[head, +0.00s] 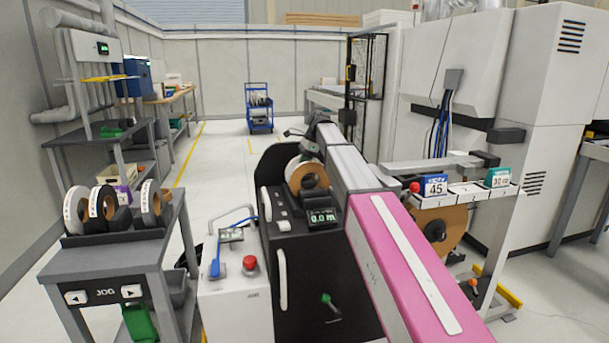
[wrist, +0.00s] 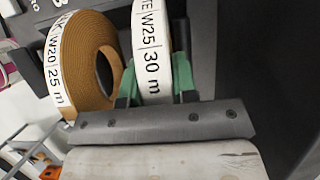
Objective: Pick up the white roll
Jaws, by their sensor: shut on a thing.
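In the wrist view my gripper (wrist: 158,92) is shut on the white roll (wrist: 152,55). Its green-padded fingers sit one on each side of the roll. The roll's white rim faces the camera and reads "W25 | 30 m", partly cut off at the top. Close on its left is another roll (wrist: 82,62) with a brown side and a rim reading "W20 | 25 m". In the head view I cannot make out my gripper's fingers. A brown-sided roll with a white rim (head: 309,178) shows there by the black machine; I cannot tell which of the two it is.
A grey cart (head: 110,258) at left carries several more rolls (head: 150,204). The black machine (head: 310,265) has a display and a green lever. A white box with a red button (head: 235,290) stands beside it. A label rack (head: 465,200) stands at right. Open floor (head: 225,165) lies behind.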

